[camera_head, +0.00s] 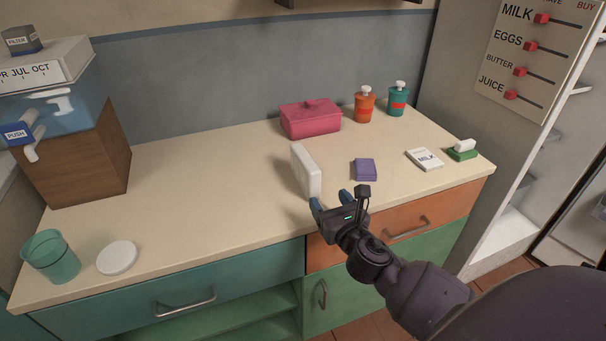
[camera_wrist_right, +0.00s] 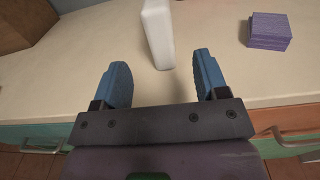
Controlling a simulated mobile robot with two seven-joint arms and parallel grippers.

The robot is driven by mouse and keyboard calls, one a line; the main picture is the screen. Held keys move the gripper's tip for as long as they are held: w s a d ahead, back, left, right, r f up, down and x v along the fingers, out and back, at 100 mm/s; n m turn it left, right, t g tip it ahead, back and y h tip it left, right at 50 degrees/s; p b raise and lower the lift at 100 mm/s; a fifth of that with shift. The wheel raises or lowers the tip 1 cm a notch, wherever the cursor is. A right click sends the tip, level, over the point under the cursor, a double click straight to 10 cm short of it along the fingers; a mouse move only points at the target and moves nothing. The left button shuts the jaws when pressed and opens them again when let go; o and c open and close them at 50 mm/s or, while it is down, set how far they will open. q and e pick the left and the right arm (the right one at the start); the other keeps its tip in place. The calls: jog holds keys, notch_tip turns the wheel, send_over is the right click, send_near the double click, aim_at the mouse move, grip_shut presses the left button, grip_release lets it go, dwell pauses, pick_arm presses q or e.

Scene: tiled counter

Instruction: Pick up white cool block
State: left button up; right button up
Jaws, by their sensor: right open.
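The white cool block (camera_head: 307,171) stands upright on its narrow edge on the counter, near the middle front. My left gripper is not in view.
A purple sponge-like block (camera_head: 364,169) lies right of the cool block. A pink box (camera_head: 310,118), orange bottle (camera_head: 364,104) and teal bottle (camera_head: 397,99) stand behind. A milk card (camera_head: 425,159) and green-white item (camera_head: 462,150) lie right.

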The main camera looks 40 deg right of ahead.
aim_at(316, 184)
jog(key=x, duration=0.5)
jog(key=shift+w+r, duration=0.1)
jog(key=shift+w, duration=0.2)
jog(key=x, duration=0.1)
jog(key=b+x, duration=0.1)
jog(key=x, duration=0.2)
jog(key=shift+w+f, duration=0.2)
jog(key=shift+f, duration=0.1)
jog(key=shift+w+d+r, duration=0.1)
jog(key=shift+w, duration=0.3)
jog(key=shift+r, duration=0.1)
grip_shut()
